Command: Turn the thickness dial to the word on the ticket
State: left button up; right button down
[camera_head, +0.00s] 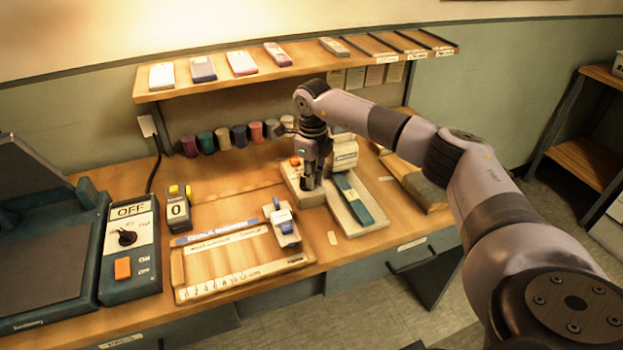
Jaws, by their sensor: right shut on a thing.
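A black dial (127,238) sits on the pale face of a dark control box (133,289) at the left, under a display reading OFF; the words around it are too small to read. It stands free of any gripper. My right gripper (308,184) points down at a pale device (307,198) with an orange top part, right of centre. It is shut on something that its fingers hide. My left gripper is out of view.
A dark flat machine (45,255) adjoins the control box. A counter (178,212) reading 0 and a wooden ruled board (240,262) stand between box and gripper. A green-topped device (357,205) stands right of the gripper, under the shelf (230,80); several coloured cylinders hang below it.

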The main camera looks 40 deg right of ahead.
jog(key=shift+w+d+n, duration=0.1)
jog(key=shift+d+n, duration=0.05)
jog(key=shift+n, duration=0.65)
jog(key=c, duration=1.7)
grip_release()
jog(key=shift+r, duration=0.1)
notch_tip(320, 180, up, 12)
jog(key=shift+f, duration=0.1)
